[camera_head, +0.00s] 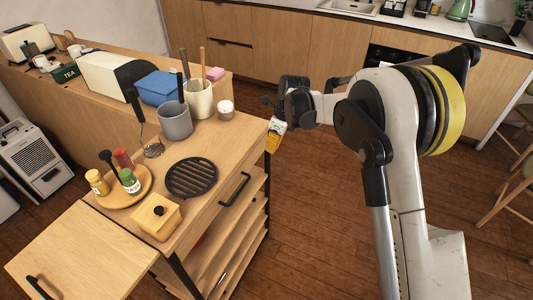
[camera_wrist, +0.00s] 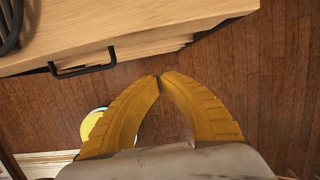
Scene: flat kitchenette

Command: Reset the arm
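My arm reaches from the right of the head view towards the wooden counter (camera_head: 225,150). My gripper (camera_head: 272,143) hangs just off the counter's right edge, over the floor, pointing down. In the wrist view the two ribbed yellow fingers of my gripper (camera_wrist: 159,82) meet at their tips. Nothing shows between them. The counter's front and its dark handle (camera_wrist: 83,65) lie above the fingertips in that view, apart from them.
The counter holds a black trivet (camera_head: 191,178), a grey utensil pot (camera_head: 175,121), a white utensil pot (camera_head: 199,99), a small jar (camera_head: 225,110), a wooden box (camera_head: 157,216) and a round tray (camera_head: 103,200) with bottles. Open wooden floor (camera_head: 310,235) lies right of the counter.

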